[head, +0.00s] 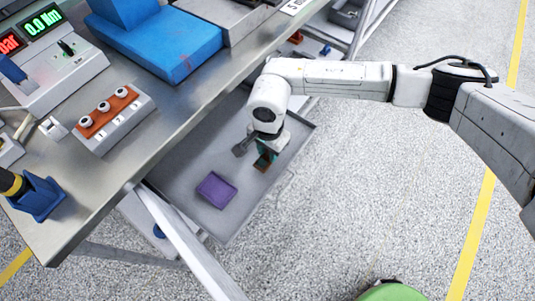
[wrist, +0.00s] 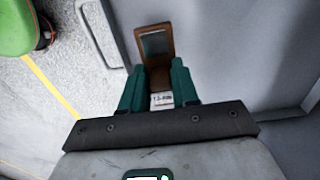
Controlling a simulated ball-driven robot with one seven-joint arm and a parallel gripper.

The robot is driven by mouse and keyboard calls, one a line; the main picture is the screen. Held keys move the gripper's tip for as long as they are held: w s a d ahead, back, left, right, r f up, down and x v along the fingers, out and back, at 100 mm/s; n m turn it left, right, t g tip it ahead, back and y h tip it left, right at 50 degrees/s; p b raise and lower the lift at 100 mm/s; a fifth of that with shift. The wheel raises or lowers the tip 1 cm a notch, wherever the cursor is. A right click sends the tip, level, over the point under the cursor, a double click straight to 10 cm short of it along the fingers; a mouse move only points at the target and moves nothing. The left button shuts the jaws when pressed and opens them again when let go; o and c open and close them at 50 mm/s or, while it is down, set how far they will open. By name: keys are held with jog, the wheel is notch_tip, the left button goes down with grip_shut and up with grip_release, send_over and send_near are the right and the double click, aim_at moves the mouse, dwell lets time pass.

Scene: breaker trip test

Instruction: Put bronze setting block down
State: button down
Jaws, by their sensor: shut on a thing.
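My gripper (head: 264,156) reaches down over the grey lower tray (head: 180,172) beside the workbench. In the wrist view its two green fingers (wrist: 158,80) are shut on the bronze setting block (wrist: 155,32). The block is a brown, bracket-like piece with a pale label between the fingers; the label is too small to read surely. In the head view the block (head: 261,165) shows only in part below the fingers. I cannot tell whether it touches the tray floor.
A purple shallow tray (head: 216,190) lies on the grey tray, left of and nearer than my gripper. The tray has a raised rim. The metal bench top (head: 150,150) overhangs on the left, with a diagonal white leg (head: 185,240) in front. Bare tray floor surrounds the purple tray.

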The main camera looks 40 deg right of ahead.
aim_at(268, 155)
jog(key=shift+w+f, duration=0.15)
jog(key=shift+f, duration=0.1)
jog(key=shift+w+f, duration=0.15)
jog(key=shift+f, duration=1.45)
jog(key=shift+f+b, duration=0.1)
jog(key=shift+b, duration=0.2)
jog(key=c, duration=0.8)
grip_release()
jog(key=shift+c, duration=0.2)
notch_tip(268, 155, up, 12)
jog(key=shift+r+p, duration=0.1)
jog(key=shift+p, duration=0.6)
